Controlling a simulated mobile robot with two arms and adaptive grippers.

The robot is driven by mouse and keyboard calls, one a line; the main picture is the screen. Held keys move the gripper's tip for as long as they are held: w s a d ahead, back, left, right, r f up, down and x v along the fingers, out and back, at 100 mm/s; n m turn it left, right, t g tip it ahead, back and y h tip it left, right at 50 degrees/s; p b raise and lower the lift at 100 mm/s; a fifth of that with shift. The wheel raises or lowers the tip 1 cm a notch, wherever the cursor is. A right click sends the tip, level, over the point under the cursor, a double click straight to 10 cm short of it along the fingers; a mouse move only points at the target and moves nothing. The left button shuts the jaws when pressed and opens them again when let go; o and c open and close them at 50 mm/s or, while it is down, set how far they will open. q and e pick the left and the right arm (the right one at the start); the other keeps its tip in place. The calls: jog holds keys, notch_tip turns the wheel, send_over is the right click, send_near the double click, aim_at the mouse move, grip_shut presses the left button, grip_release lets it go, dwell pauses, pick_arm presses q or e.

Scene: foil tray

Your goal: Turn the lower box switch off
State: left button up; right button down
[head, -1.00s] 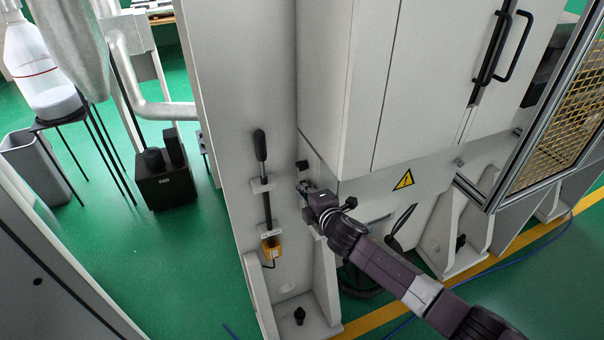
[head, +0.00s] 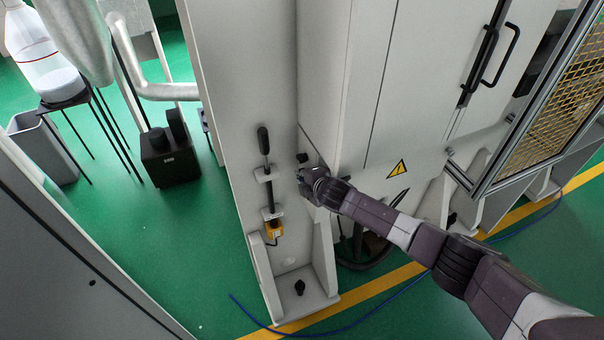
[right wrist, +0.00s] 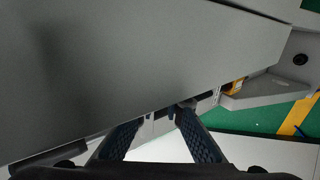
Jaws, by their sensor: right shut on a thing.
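A small black knob (head: 302,158) sits on the grey machine panel in the head view, just above my right gripper. My right gripper (head: 303,175) is at the panel, close to the inner corner by the cabinet. In the right wrist view its two dark ribbed fingers (right wrist: 162,114) come together on a small part at the panel, which I take to be the lower box switch. The fingers and hand hide most of it, so its on or off position cannot be told. My left gripper is not in view.
Left of my right gripper, a black-handled lever (head: 264,150) stands upright on the panel above a yellow box (head: 273,230). The grey cabinet (head: 330,90) juts out close above the gripper. A blue cable (head: 390,300) lies on the green floor.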

dwell(0.4)
jog(key=c, duration=2)
grip_release()
